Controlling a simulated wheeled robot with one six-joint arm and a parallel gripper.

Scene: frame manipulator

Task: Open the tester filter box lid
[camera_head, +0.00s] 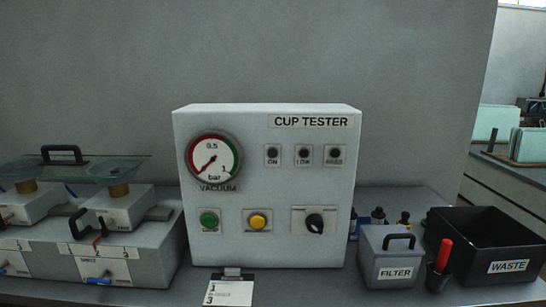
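The tester filter box (393,258) is a small light grey box with a "FILTER" label, to the right of the cup tester. Its lid (375,242) sits on top and looks shut, with a dark arched handle (398,238) on it. The cup tester (265,185) is a large pale panel with a vacuum gauge, buttons and a rotary knob. My gripper is not in view.
A black waste bin (458,222) stands to the right of the filter box. A red-handled tool (443,256) in a dark holder stands between them. Small bottles (377,216) are behind the filter box. Fixtures with handles (100,250) fill the left side.

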